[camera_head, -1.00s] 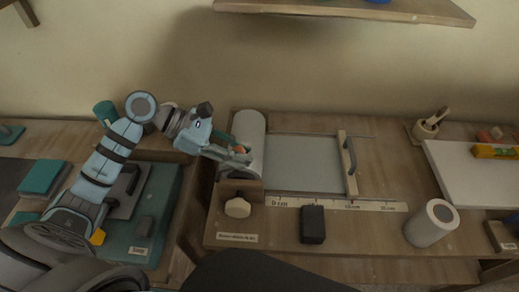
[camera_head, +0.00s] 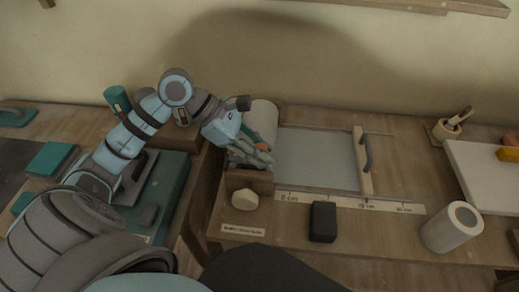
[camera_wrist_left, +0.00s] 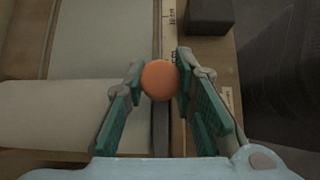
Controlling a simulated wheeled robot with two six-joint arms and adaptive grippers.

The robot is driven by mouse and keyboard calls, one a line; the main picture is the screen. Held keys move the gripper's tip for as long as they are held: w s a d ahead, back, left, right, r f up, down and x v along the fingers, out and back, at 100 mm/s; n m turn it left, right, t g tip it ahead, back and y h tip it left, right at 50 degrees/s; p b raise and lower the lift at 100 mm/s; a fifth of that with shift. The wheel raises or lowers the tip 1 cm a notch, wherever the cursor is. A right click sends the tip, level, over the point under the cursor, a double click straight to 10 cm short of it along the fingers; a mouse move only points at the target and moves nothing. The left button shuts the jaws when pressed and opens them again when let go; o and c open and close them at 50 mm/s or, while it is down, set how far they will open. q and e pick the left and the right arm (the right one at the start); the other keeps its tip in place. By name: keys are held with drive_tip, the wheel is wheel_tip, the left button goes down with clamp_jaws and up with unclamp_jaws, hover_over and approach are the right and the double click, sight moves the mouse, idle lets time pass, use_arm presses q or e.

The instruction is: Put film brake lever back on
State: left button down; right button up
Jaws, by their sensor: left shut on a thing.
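My right gripper is not in view.
A wooden block (camera_head: 250,180) with a cream knob (camera_head: 244,199) stands before the roll. Film (camera_head: 315,158) stretches right to a handled bar (camera_head: 362,165). A shelf (camera_head: 440,5) hangs above.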

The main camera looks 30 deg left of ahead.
sight(238, 158)
use_arm(q)
drive_tip(key=c, duration=1.3)
unclamp_jaws()
drive_tip(key=shift+d, duration=0.1)
drive_tip(key=shift+r, duration=0.1)
drive_tip(key=v, duration=0.6)
drive_tip(key=shift+s+a+r, duration=0.1)
drive_tip(key=shift+s+a, duration=0.1)
drive_tip(key=shift+a, duration=0.1)
drive_tip(key=shift+a+r, duration=0.15)
drive_tip(key=shift+r, duration=0.3)
